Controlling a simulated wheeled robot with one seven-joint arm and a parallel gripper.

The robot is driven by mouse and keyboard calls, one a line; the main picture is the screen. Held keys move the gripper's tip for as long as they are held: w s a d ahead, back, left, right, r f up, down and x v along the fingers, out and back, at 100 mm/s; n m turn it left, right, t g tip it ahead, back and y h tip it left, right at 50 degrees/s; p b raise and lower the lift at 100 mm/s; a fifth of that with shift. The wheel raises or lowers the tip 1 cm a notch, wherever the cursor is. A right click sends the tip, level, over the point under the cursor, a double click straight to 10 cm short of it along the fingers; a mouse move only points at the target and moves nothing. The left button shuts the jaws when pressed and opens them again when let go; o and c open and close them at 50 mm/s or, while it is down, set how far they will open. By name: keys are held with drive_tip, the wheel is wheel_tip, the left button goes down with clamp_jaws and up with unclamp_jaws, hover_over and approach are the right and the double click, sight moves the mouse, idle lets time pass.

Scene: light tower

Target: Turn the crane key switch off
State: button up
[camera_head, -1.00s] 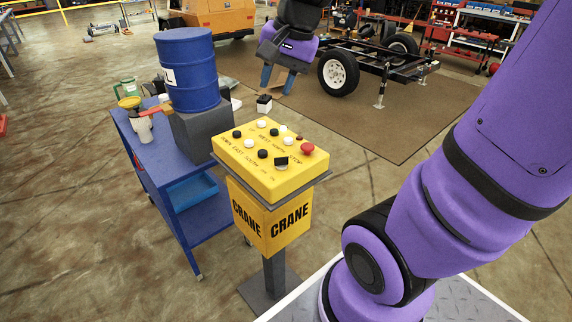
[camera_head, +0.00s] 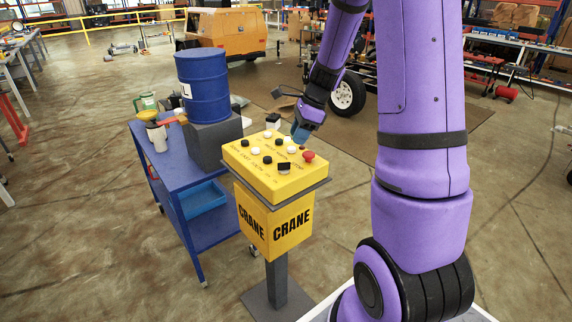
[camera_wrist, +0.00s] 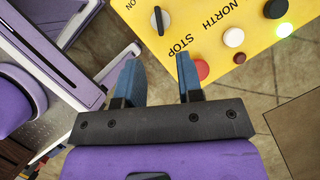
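The yellow crane control box (camera_head: 262,180) stands on a grey post, with several black and white buttons on its sloped top. The key switch (camera_head: 284,168) is near the top's front right edge; in the wrist view it is a round switch with a raised key bar (camera_wrist: 158,20) beside the word ON. The red stop button (camera_head: 308,156) is near it and shows in the wrist view (camera_wrist: 203,70), partly behind a finger. My gripper (camera_head: 300,133) is over the box's far right edge. Its blue fingers (camera_wrist: 157,62) are apart and empty, short of the key switch.
A blue cart (camera_head: 160,165) with a blue drum (camera_head: 202,88) stands just left of the box. A small lit lamp (camera_wrist: 284,30) glows on the panel. A trailer wheel (camera_head: 348,94) is behind my arm. The floor in front of the cart is clear.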

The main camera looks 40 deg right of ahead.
sight(284, 167)
drive_tip(key=x, duration=1)
drive_tip(key=shift+w+a, duration=0.1)
drive_tip(key=shift+a, duration=0.05)
clamp_jaws()
